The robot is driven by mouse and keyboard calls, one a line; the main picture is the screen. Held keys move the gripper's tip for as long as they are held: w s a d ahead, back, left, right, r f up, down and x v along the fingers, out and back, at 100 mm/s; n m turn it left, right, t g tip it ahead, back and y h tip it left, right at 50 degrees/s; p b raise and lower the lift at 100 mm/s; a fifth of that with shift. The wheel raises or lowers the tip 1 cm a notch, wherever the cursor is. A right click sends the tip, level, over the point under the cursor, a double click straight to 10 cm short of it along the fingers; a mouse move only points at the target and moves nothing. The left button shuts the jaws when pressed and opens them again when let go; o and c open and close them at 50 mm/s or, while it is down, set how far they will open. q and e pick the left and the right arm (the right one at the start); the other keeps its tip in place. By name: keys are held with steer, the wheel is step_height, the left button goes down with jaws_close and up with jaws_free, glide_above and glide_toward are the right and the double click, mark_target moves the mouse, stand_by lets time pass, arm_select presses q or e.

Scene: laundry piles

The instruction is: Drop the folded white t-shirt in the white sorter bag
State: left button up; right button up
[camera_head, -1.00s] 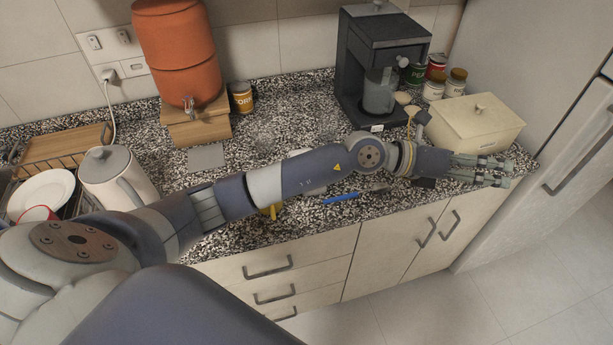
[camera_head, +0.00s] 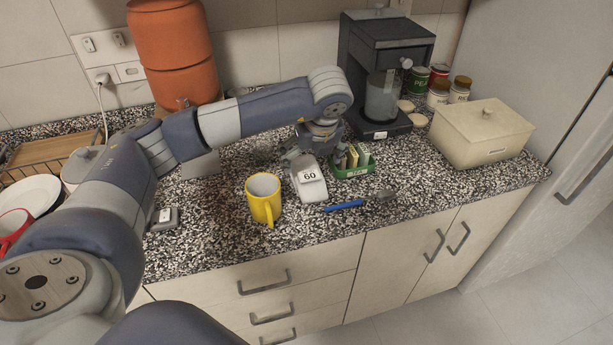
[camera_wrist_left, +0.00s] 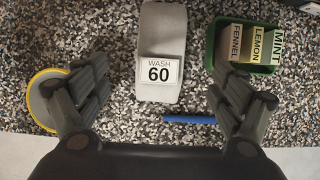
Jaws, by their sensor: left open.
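No folded white t-shirt and no white sorter bag can be made out in either view. My left gripper (camera_head: 312,155) points down over the kitchen counter, its fingers spread and empty. In the left wrist view the open fingers (camera_wrist_left: 159,88) stand on either side of a pale grey block (camera_wrist_left: 162,30) with a label reading "WASH 60". The block also shows in the head view (camera_head: 309,190), just in front of the gripper. My right gripper does not show.
A yellow mug (camera_head: 262,200) stands left of the block, and a green box of packets (camera_head: 352,168) stands right. A blue-handled utensil (camera_head: 343,206) lies in front. A coffee machine (camera_head: 385,60), cream box (camera_head: 483,135) and orange dispenser (camera_head: 172,50) stand behind.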

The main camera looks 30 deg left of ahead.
mark_target(307, 169)
arm_select(q)
steer(key=x, duration=0.3)
steer(key=shift+a+f+p, duration=0.1)
steer(key=shift+f+p, duration=0.15)
steer(key=shift+p, duration=0.1)
steer(key=shift+w+a+f+p, duration=0.2)
steer(key=shift+f+p, duration=0.25)
steer(key=p+x, duration=0.1)
steer(key=x, duration=0.2)
steer(key=shift+w+a+f, duration=0.15)
steer(key=shift+f, duration=0.2)
steer(key=shift+w+a+f, duration=0.1)
steer(key=shift+w+f, duration=0.05)
steer(key=shift+f, duration=0.2)
steer(key=c, duration=1.3)
steer(key=shift+r, duration=0.1)
